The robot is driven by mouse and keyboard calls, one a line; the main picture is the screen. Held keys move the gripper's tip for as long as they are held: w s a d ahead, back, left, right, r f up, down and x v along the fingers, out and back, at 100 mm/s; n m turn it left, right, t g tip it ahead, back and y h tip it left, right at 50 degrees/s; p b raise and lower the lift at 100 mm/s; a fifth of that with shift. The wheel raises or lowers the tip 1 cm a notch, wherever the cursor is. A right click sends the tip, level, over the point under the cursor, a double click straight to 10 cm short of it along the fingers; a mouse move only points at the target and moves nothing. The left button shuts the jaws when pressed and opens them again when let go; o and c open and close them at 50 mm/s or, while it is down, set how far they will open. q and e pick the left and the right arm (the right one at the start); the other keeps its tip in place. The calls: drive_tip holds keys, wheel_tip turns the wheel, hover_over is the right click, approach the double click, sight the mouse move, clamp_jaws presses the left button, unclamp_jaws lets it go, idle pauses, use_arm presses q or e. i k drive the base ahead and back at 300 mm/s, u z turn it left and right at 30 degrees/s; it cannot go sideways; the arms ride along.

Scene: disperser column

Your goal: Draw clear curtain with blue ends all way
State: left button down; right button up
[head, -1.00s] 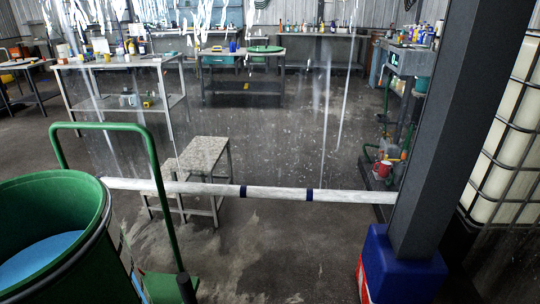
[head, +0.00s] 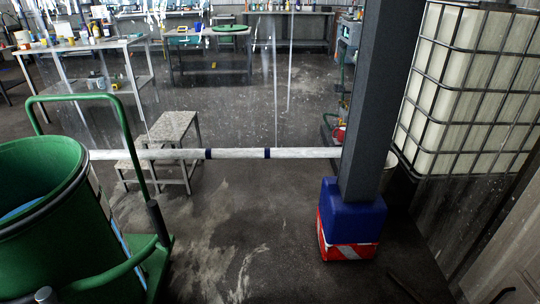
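The clear curtain (head: 235,110) hangs as a see-through sheet across the middle of the head view, with whitish streaks on it. Along its lower edge runs a level white bar (head: 235,153) with two blue bands (head: 267,153) near its middle. The bar spans from behind the green cart handle on the left to the grey post on the right. The curtain's top is outside the view. Neither of my grippers can be made out.
A grey post (head: 380,90) stands on a blue base (head: 350,208) with red-and-white stripes. A green barrel (head: 35,240) and cart handle (head: 118,95) are at left. A caged white tank (head: 465,90) is at right. A step stool (head: 170,135) stands beyond the bar. The floor in front is open.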

sight(265, 153)
drive_tip(key=z, duration=0.45)
drive_tip(key=i, duration=1.25)
drive_tip(key=u, duration=0.65)
drive_tip(key=i, duration=1)
drive_tip(key=u, duration=1.15)
drive_tip(key=i, duration=0.6)
